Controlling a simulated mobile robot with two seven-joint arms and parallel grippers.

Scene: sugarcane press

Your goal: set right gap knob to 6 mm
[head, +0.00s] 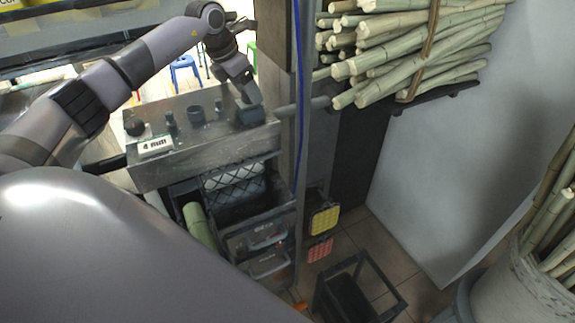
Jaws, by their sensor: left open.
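The press (200,158) is a grey metal housing at centre left. A white label reading "4 mm" (155,145) is on its left front edge. A dark round knob (134,126) stands on the left end of its top. My left gripper (250,116) points down over the right end of the top, at a dark knob-like part. The fingers and that part overlap, so I cannot tell whether they touch. The left gripper is open. No reading shows beside the right end. My right gripper is out of view.
Small dark fittings (196,115) stand along the press top between the two ends. A post (289,130) with a blue cable rises just right of the gripper. Bundled cane (420,45) lies on a wall shelf. A dark frame stool (355,290) stands on the floor.

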